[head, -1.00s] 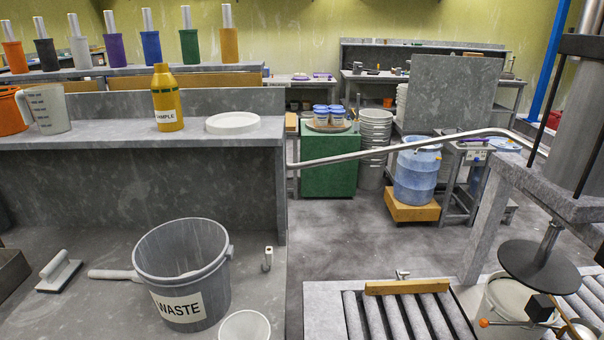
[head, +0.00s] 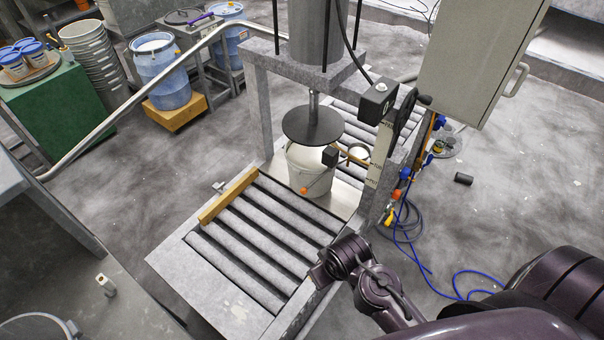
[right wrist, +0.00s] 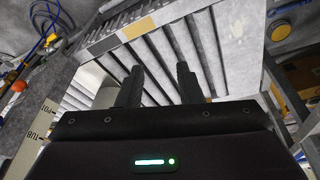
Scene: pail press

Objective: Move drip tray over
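A small pale round dish (head: 358,153), which may be the drip tray, sits on a brass-coloured arm beside the press's dark round plate (head: 313,126). A white pail (head: 310,170) stands under that plate. An orange knob (head: 304,190) shows in front of the pail, on a thin rod. My right gripper is above the near end of the roller conveyor (head: 262,235), short of the press. In the right wrist view the right gripper (right wrist: 159,84) has its two fingers apart, with rollers behind and nothing between them. My left gripper is not in view.
A yellow wooden bar (head: 228,196) lies along the conveyor's left edge. A grey control cabinet (head: 478,50) and blue hoses (head: 410,225) are right of the press. A long metal rail (head: 130,103) crosses at left. Open floor lies left of the conveyor.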

